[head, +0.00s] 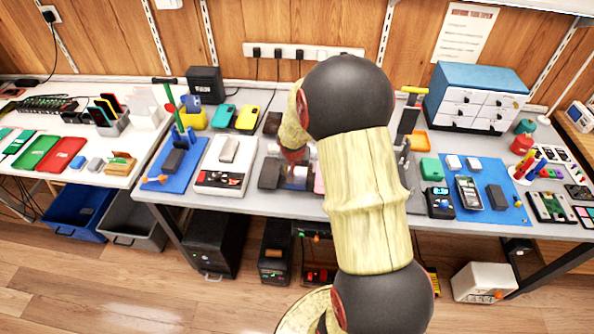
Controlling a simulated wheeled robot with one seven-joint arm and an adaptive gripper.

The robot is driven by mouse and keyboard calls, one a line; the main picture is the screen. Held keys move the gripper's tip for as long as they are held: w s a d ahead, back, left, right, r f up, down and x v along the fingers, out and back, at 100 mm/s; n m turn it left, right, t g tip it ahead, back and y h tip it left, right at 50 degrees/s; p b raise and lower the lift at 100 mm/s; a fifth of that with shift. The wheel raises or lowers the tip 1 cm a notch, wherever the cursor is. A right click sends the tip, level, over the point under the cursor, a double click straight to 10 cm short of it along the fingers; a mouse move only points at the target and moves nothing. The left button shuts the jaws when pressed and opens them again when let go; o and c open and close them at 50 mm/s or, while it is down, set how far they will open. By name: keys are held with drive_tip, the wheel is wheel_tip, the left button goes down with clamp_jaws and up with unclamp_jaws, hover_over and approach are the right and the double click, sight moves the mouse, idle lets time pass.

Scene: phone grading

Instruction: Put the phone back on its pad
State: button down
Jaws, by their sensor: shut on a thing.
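My gripper (297,168) is over the middle of the grey bench, partly hidden behind my own arm. Its jaws are closed on a small, pale object, seemingly the phone (300,172), low over or at the bench top; whether it touches the bench I cannot tell. A dark grey block (270,173) lies just left of the gripper. A pink edge (318,182) shows just right of it, mostly covered by my arm. I cannot tell which surface here is the phone's pad; it may be hidden behind the arm.
Left on the bench stand a white device (222,180) with a grey block on top and a blue mat (172,183) with tools. Teal and yellow phone cases lie behind. Right of my arm are a black meter (439,203), another blue mat (518,212) and a drawer cabinet (478,95).

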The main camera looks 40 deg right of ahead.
drive_tip(key=shift+f+b, duration=0.4)
drive_tip(key=shift+b, duration=0.4)
idle(0.8)
idle(0.3)
drive_tip(key=c, duration=0.7)
unclamp_jaws()
drive_tip(key=shift+o, duration=1.1)
drive_tip(key=shift+o, duration=0.9)
drive_tip(key=shift+r+p, duration=0.45)
drive_tip(key=shift+r, duration=0.35)
drive_tip(key=shift+r+p, duration=2.1)
drive_tip(key=shift+r, duration=1.25)
